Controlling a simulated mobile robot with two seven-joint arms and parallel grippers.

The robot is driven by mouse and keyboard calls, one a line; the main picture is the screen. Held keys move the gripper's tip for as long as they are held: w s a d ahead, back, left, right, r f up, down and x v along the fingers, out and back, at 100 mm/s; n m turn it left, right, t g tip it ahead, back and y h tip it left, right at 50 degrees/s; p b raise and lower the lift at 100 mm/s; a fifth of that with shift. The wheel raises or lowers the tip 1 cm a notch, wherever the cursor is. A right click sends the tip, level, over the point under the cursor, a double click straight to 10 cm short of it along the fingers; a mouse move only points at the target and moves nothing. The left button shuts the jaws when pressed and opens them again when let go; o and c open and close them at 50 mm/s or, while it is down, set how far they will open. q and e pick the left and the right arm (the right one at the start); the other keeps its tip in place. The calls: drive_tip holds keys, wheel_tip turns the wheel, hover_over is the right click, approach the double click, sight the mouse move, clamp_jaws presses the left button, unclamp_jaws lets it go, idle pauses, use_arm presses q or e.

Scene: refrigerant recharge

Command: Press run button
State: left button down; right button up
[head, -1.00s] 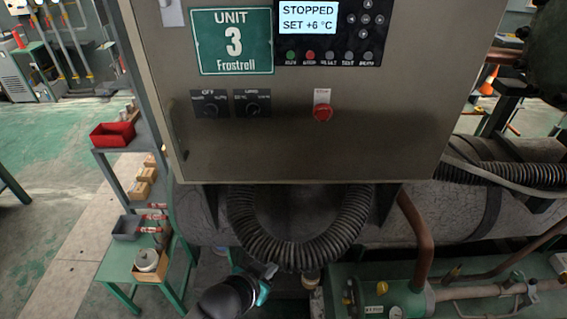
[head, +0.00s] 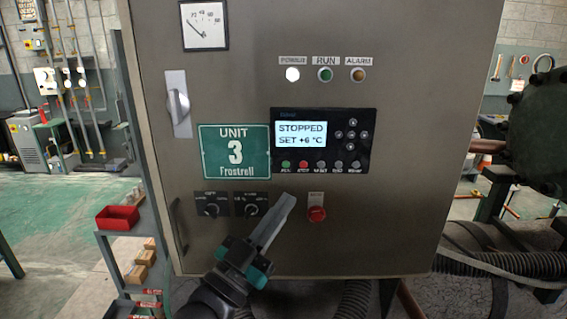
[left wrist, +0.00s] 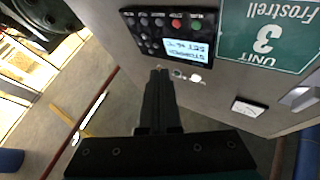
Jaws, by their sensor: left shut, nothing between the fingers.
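The controller panel (head: 323,141) is a black rectangle on the grey cabinet door, and its display (head: 301,134) reads "STOPPED, SET +6 °C". The green run button (head: 286,165) is at the left end of its bottom row, beside a red stop button (head: 304,165). My left gripper (head: 287,200) is shut and empty, its fingers pointing up toward the panel, with the tips appearing below the run button and apart from it. In the left wrist view the panel (left wrist: 150,48) appears upside down beyond the shut fingers (left wrist: 159,75). My right gripper is not in view.
A red push-button (head: 317,214) and two rotary switches (head: 251,211) sit low on the door near my fingers. The door handle (head: 178,103) protrudes at the left. Above the panel are a lit white power lamp (head: 292,74), a green run lamp (head: 325,74) and an amber alarm lamp (head: 358,74).

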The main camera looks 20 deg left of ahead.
use_arm(q)
drive_tip(key=shift+s+r+h, duration=0.15)
drive_tip(key=shift+r+h, duration=0.15)
drive_tip(key=shift+r, duration=0.25)
drive_tip(key=b, duration=0.3)
approach(286, 164)
drive_tip(key=shift+w+d+r, duration=1.75)
drive_tip(key=shift+w+d, duration=0.15)
drive_tip(key=shift+w, duration=0.05)
drive_tip(key=shift+w+a, duration=0.1)
drive_tip(key=shift+w, duration=0.3)
